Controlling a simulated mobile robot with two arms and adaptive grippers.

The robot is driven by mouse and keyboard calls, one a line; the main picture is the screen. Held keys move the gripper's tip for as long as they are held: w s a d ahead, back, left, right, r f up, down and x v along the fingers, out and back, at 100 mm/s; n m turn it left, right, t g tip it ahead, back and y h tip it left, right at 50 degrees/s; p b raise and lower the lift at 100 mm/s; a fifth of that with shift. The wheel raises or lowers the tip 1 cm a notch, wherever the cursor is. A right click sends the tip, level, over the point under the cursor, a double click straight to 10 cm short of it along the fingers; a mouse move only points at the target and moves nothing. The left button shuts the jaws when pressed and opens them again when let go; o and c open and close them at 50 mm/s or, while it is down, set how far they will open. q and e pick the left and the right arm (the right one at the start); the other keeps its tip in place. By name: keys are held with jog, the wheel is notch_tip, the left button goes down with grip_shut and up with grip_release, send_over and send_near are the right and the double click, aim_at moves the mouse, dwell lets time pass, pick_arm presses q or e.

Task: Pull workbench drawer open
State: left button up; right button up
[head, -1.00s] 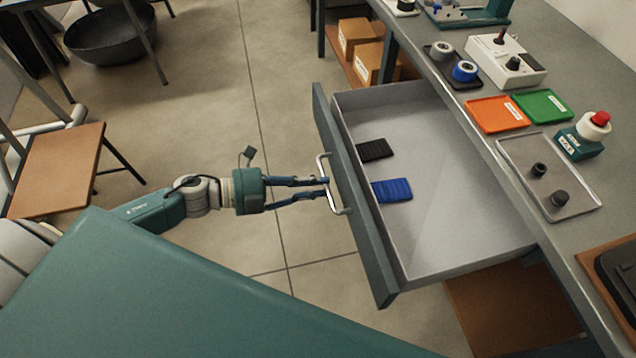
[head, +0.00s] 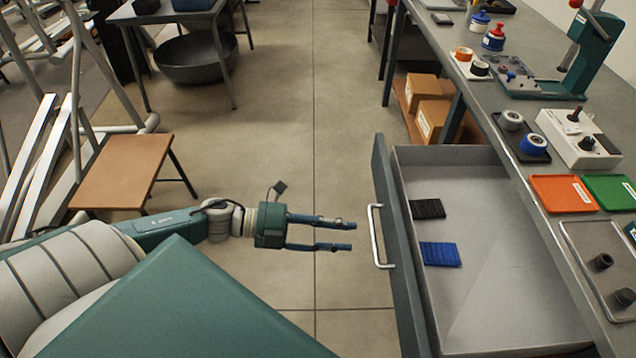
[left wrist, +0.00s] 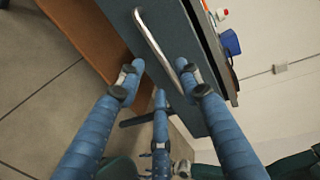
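The workbench drawer (head: 470,345) stands pulled out from the workbench (head: 480,85), its light grey inside showing. Its dark front carries a silver bar handle (head: 376,237), which also shows in the left wrist view (left wrist: 158,45). A black pad (head: 427,209) and a blue pad (head: 440,254) lie in the drawer. My left gripper (head: 354,236) is open and empty, a short way left of the handle with its fingers pointing at it. In the left wrist view its blue fingers (left wrist: 160,78) are spread apart. My right gripper is not in view.
The bench top holds an orange tray (head: 563,194), a green tray (head: 611,191), a white box device (head: 577,139) and a green press (head: 597,50). Cardboard boxes (head: 432,120) sit on a shelf below. A wooden stool (head: 121,171) stands left. The floor between is clear.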

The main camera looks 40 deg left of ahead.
pick_arm(q)
jog(key=v, duration=0.6)
jog(key=shift+s+a, duration=0.15)
jog(key=shift+a, duration=0.1)
